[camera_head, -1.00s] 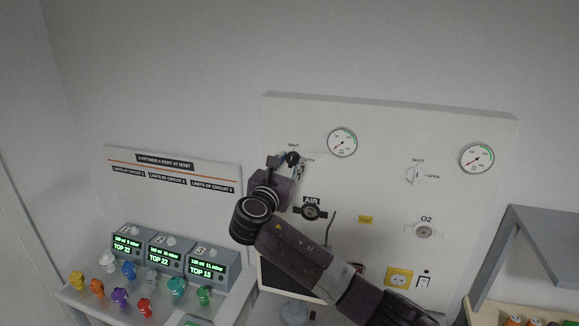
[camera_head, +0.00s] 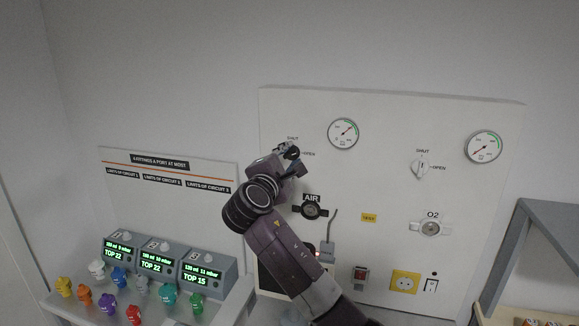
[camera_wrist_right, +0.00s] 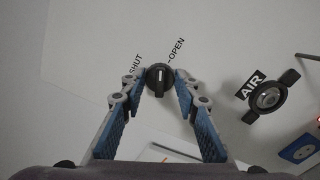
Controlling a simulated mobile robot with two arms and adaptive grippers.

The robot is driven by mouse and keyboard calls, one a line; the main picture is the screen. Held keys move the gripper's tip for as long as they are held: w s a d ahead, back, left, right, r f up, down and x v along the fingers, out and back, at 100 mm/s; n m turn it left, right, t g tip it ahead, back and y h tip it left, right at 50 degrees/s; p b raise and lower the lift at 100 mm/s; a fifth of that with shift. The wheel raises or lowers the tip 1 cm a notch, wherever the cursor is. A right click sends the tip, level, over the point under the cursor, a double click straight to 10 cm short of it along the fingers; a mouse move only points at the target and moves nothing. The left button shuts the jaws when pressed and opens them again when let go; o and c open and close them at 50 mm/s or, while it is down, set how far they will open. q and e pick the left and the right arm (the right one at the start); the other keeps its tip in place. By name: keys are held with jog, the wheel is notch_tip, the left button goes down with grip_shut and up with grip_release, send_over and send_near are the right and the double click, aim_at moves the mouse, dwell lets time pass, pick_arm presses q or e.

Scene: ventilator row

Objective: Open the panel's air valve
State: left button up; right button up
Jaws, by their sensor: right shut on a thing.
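The air valve is a round black knob (camera_wrist_right: 160,79) with a white pointer mark, on the white wall panel (camera_head: 395,125). In the right wrist view, SHUT is up-left of it and OPEN up-right. The white mark points straight up in that view, between the two words. My right gripper (camera_wrist_right: 157,84) is shut on the knob, with a blue-padded finger on each side. In the head view, my right gripper (camera_head: 289,153) and wrist cover much of the knob. My left gripper is not in view.
The AIR outlet (camera_head: 312,210) is below the knob. A gauge (camera_head: 343,133) is to its right. The O2 knob (camera_head: 421,167) and O2 outlet (camera_head: 431,228) are farther right. Monitors (camera_head: 158,259) and several coloured fittings stand on the left shelf. A grey rack (camera_head: 545,235) stands at right.

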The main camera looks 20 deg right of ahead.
jog(key=m+b, duration=0.1)
jog(key=m, duration=0.1)
jog(key=m+b, duration=0.1)
jog(key=shift+f+m+b, duration=0.3)
jog(key=shift+m+b, duration=0.5)
jog(key=shift+m, duration=0.2)
jog(key=shift+r, duration=0.1)
jog(key=o, duration=1.1)
jog(key=v, duration=1.2)
